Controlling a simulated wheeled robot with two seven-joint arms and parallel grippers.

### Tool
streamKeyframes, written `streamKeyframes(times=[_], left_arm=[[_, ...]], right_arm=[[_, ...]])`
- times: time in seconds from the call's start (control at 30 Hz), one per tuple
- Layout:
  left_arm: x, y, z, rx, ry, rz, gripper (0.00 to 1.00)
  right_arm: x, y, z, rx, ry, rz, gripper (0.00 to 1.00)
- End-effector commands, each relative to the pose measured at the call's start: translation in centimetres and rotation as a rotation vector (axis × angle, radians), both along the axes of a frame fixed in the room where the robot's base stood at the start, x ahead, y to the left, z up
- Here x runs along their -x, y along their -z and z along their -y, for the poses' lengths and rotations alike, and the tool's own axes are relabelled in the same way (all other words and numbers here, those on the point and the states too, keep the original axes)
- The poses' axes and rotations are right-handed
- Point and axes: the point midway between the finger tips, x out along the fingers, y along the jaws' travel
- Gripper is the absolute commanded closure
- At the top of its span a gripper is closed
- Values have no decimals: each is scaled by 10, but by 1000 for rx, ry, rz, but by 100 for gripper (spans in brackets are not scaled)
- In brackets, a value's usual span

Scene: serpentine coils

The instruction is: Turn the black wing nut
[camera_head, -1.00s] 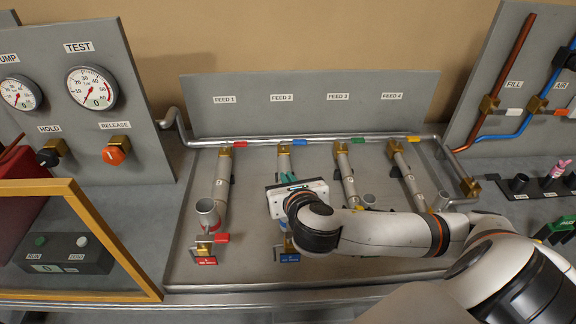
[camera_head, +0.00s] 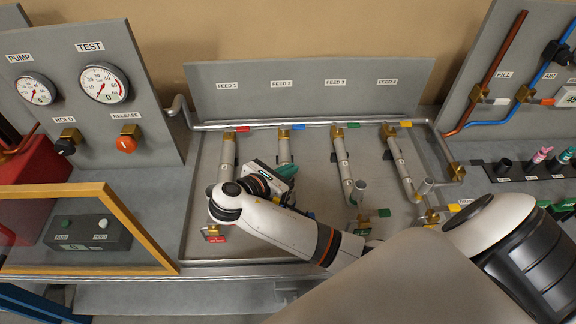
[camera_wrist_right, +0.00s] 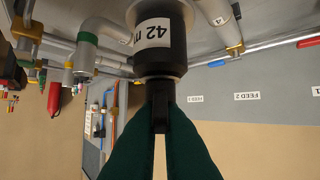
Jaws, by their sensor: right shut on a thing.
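The black wing nut (camera_wrist_right: 160,108) shows close up in the right wrist view. It sits at the end of a black collar (camera_wrist_right: 160,60) bearing a label that starts "42 m". My right gripper (camera_wrist_right: 160,125) has its two dark green fingers shut on the wing nut, one on each side. In the head view my right gripper (camera_head: 287,170) is at the FEED 2 pipe (camera_head: 284,150), with its wrist to the left of that pipe. The wing nut cannot be made out in the head view. My left gripper is not in view.
The FEED 3 (camera_head: 342,160) and FEED 4 (camera_head: 402,165) pipes stand to the right. A yellow-framed pane (camera_head: 130,222) stands at the left. A gauge panel (camera_head: 150,110) is behind it.

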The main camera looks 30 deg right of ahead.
Motion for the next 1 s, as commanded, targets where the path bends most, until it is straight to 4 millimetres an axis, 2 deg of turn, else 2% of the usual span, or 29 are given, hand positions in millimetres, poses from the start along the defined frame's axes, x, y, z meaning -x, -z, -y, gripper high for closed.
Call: streamKeyframes(times=[0.2,0.5,1.0], left_arm=[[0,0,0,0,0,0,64],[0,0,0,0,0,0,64],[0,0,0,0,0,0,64]], right_arm=[[0,1,-2,-7,183,-3,100],[-1,-1,-1,-2,350,0,100],[-1,-3,1,4,420,7,100]])
